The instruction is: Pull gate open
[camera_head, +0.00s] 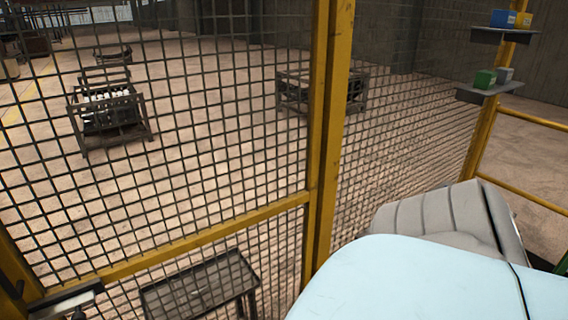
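The gate (190,237) is a yellow frame with dark wire mesh and fills the left and middle of the head view. Its yellow upright runs side by side with another yellow post (335,130), with only a thin dark line between them, so it looks closed. A grey and black fitting (65,300) sits at the gate's lower left, by another yellow upright; I cannot tell whether it is a handle or a latch. Neither of my grippers is in view. The gate's lower part is cut off by the frame.
More mesh fence (410,130) runs right of the post. Behind the mesh stand metal racks (110,108) (320,90) and a low dark table (200,290) on open floor. Small shelves (490,92) hold green, blue and yellow boxes. Pale blue and grey shapes block the lower right.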

